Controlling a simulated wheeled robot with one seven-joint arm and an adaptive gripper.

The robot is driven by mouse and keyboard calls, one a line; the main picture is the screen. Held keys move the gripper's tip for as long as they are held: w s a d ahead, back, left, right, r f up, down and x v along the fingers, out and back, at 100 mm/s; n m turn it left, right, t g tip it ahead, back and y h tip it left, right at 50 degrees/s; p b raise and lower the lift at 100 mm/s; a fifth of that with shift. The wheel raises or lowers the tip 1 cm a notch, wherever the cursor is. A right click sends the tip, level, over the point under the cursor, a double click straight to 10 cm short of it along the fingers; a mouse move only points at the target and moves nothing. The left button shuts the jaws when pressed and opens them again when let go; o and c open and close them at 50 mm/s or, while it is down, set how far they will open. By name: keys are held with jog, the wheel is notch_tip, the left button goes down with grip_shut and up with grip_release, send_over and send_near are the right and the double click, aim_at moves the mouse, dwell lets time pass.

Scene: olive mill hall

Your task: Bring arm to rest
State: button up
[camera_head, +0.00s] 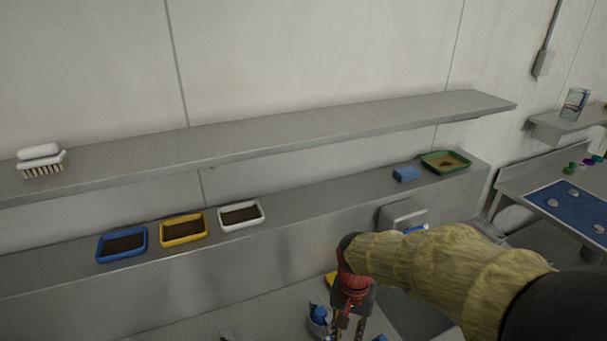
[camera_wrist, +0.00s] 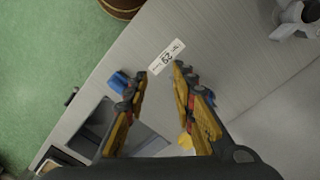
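My arm, in a yellow sleeve, reaches from the right in the head view, and my gripper (camera_head: 347,326) hangs low over the grey counter (camera_head: 262,318). In the wrist view my gripper (camera_wrist: 160,76) is open, its two yellow-and-black fingers apart with nothing between them. A white label marked 29 (camera_wrist: 166,57) lies on the counter just beyond the fingertips.
Blue (camera_head: 122,257), yellow (camera_head: 184,241) and white (camera_head: 241,225) trays, a blue sponge (camera_head: 406,174) and a green tray (camera_head: 446,172) stand on the ledge. A brush (camera_head: 41,160) is on the upper shelf. A metal object (camera_wrist: 297,17) is on the counter. Green floor (camera_wrist: 48,60) lies beyond its edge.

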jog(key=s+d+r+n+t+b, duration=0.4)
jog(key=s+d+r+t+b, duration=0.2)
jog(key=s+r, duration=0.5)
jog(key=s+d, duration=0.2)
jog(key=shift+s+r+b, duration=0.3)
jog(key=shift+r, duration=0.1)
